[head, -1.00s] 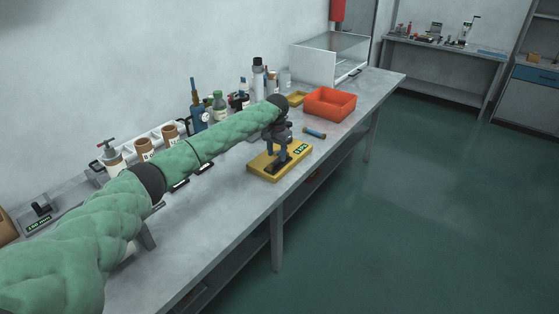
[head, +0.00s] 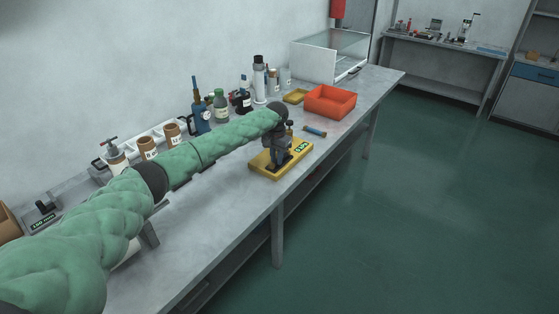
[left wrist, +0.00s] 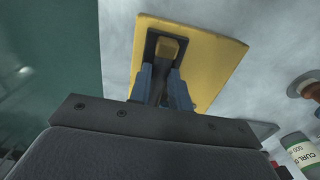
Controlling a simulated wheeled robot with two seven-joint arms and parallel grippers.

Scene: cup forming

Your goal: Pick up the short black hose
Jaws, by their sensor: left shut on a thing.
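My left gripper (head: 275,162) is down at a yellow base (head: 298,158) on the bench, which carries a small dark number label. In the left wrist view, its blue-grey fingers (left wrist: 162,86) are at a black-edged slot in the yellow base (left wrist: 205,60). A small tan block (left wrist: 167,47) shows just beyond the fingertips. The gripper is shut on a dark piece at the base, mostly hidden between the fingers. I cannot tell whether this piece is the short black hose, and no other clear black hose shows. My right gripper is not in view.
A short blue rod (head: 315,131) lies beyond the base, near an orange-red bin (head: 331,101). A yellow tray (head: 295,96) and several bottles stand along the wall. The bench front (head: 215,235) is clear. A glass-sided box (head: 340,55) stands at the far end.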

